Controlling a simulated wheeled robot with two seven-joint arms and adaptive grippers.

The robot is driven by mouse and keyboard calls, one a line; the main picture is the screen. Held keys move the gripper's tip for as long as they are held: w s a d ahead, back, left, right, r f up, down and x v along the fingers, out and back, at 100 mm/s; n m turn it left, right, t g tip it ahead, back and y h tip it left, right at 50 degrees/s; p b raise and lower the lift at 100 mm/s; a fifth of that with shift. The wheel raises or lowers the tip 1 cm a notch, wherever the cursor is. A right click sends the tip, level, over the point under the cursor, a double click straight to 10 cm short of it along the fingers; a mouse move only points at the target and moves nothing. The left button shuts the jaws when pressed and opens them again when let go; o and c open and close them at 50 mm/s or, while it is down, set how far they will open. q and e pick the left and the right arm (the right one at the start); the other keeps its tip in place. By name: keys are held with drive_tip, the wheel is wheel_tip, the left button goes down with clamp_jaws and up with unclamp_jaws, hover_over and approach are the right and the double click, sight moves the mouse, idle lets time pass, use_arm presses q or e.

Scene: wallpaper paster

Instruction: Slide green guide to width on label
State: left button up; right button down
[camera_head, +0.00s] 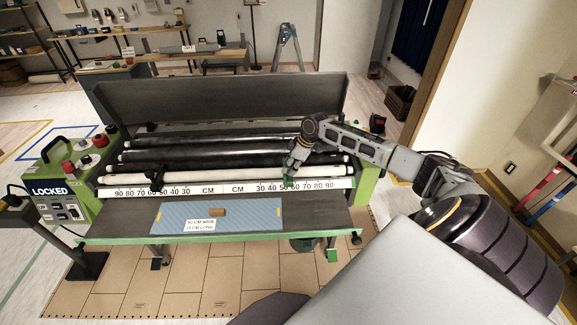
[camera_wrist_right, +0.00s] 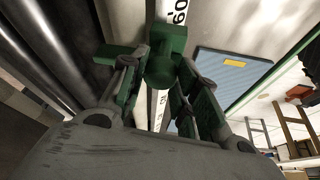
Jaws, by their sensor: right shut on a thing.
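The green guide (camera_head: 289,182) sits on the right half of the white centimetre scale (camera_head: 225,190), around the 50 to 60 marks; the exact reading is unclear. My right gripper (camera_head: 291,173) is shut on it from above. In the right wrist view the guide (camera_wrist_right: 166,62) is between the fingers, with a "60" on the scale just beyond it. The label (camera_head: 201,224) lies on the blue sheet (camera_head: 170,216) and reads a width in CM and a length; its digits are small. My left gripper is not in view.
A black guide (camera_head: 155,178) stands on the left half of the scale. Dark and white rollers (camera_head: 220,157) run behind the scale. A green control box (camera_head: 62,185) showing "LOCKED" is at the left. A small brown block (camera_head: 217,211) lies on the blue sheet.

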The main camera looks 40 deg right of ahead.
drive_tip(key=shift+d, duration=0.1)
drive_tip(key=c, duration=1.1)
unclamp_jaws()
drive_tip(key=shift+r, duration=0.1)
drive_tip(key=shift+v, duration=5.9)
